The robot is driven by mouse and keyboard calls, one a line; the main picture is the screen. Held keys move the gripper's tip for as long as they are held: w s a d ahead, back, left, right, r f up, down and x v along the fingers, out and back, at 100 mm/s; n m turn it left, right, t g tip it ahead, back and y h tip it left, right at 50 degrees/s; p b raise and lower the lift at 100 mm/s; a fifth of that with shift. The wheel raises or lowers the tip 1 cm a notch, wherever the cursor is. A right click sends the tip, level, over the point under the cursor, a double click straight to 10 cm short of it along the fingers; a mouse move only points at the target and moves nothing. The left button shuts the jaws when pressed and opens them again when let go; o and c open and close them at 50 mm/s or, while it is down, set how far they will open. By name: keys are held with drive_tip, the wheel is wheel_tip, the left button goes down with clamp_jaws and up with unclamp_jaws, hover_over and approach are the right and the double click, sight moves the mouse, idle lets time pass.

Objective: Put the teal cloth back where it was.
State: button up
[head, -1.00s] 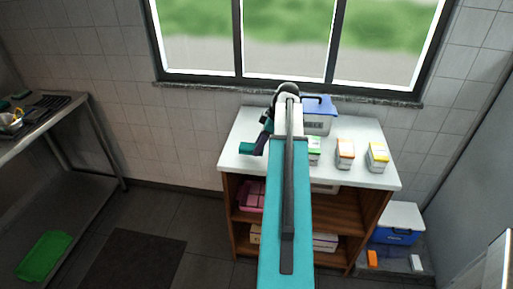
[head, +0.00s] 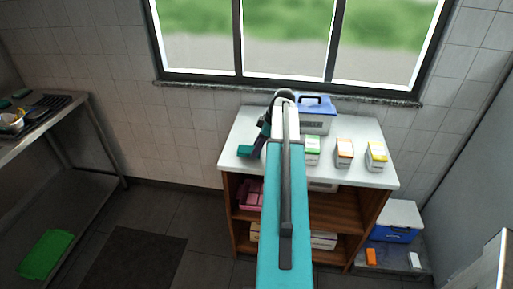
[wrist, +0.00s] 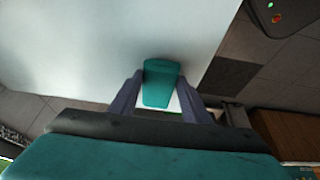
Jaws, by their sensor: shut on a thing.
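The teal cloth (head: 245,151) is a small folded piece at the left side of the white cabinet top. It also shows in the wrist view (wrist: 161,84), between my two dark fingers. My gripper (head: 256,146) is shut on it, and in the wrist view my gripper (wrist: 158,92) has a finger on each side of the cloth. The cloth is over or on the white top (head: 236,137); I cannot tell whether it touches. My arm hides the middle of the cabinet.
Right of my arm stand a green-labelled carton (head: 312,151), an orange one (head: 344,153) and a yellow one (head: 376,157). A blue-lidded box (head: 316,116) stands behind them. The left part of the top looks clear. A metal table (head: 50,125) is far left.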

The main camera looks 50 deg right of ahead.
drive_tip(key=shift+f, duration=0.45)
drive_tip(key=shift+f, duration=0.15)
drive_tip(key=o, duration=1.1)
drive_tip(key=b+v, duration=0.2)
drive_tip(key=v, duration=1)
drive_tip(key=shift+b, duration=0.4)
